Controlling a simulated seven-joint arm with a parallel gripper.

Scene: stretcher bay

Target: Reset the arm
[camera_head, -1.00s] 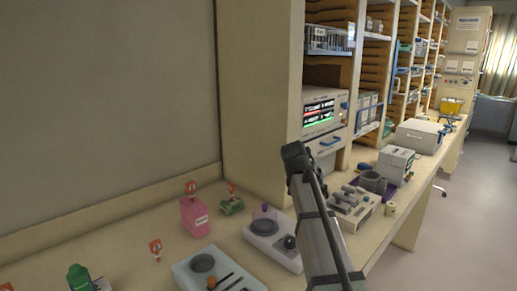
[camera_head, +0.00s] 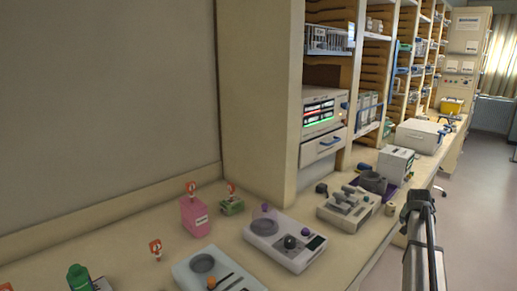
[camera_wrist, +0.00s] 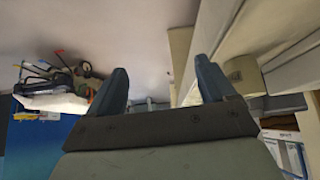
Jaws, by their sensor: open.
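My gripper (camera_wrist: 160,88) shows in the wrist view with its two dark blue fingers spread apart. Nothing is between the fingers. In the head view, part of my arm (camera_head: 420,235) rises at the lower right, beside the front edge of the bench (camera_head: 375,248). I cannot make out the fingers in that view.
On the bench are a pink container (camera_head: 195,216), a grey-white device with a purple knob (camera_head: 284,245), a green bottle (camera_head: 78,278) and a device with grey levers (camera_head: 348,208). A white box (camera_head: 418,136) stands farther back. Open floor (camera_head: 480,215) lies at right.

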